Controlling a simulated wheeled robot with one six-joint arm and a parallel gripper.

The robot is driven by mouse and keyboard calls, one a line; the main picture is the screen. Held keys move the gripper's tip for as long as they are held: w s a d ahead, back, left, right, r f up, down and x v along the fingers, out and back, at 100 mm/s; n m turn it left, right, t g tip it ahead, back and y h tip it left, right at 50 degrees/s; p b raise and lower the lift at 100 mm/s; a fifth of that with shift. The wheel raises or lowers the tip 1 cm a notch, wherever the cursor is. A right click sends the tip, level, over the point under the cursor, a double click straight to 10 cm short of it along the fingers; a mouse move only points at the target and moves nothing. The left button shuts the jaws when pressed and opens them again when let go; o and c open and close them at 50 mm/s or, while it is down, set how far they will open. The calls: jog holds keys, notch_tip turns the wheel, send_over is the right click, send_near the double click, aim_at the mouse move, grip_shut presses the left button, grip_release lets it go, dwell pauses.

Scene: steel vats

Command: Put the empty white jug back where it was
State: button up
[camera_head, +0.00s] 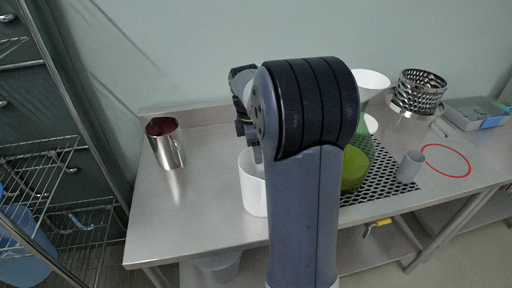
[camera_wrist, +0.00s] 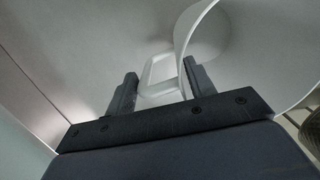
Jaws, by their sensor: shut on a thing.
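In the wrist view a white jug (camera_wrist: 235,55) fills the upper right. Its loop handle (camera_wrist: 160,73) lies between the two dark fingers of my gripper (camera_wrist: 157,80), which is shut on it. In the head view a white vessel (camera_head: 252,187), apparently this jug, shows beside my arm at the middle of the steel table (camera_head: 205,215). Its right side is hidden by my arm, as are my fingertips. I cannot tell whether its base touches the table.
A steel jug with dark red inside (camera_head: 165,145) stands at left. Right of my arm are a green object (camera_head: 354,170), a white funnel-shaped vessel (camera_head: 372,82), a perforated mat (camera_head: 385,185), a grey cup (camera_head: 410,166), a red ring (camera_head: 461,174), a perforated basket (camera_head: 420,92) and a tray (camera_head: 468,117).

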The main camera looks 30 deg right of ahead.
jog(key=shift+f, duration=0.15)
jog(key=o, duration=1.5)
jog(key=r, duration=0.4)
jog(key=a+r, duration=0.1)
jog(key=r, duration=0.7)
jog(key=shift+w+a+r+p, duration=0.15)
jog(key=shift+w+r+p, duration=0.1)
jog(key=shift+p, duration=0.15)
jog(key=shift+f, duration=0.1)
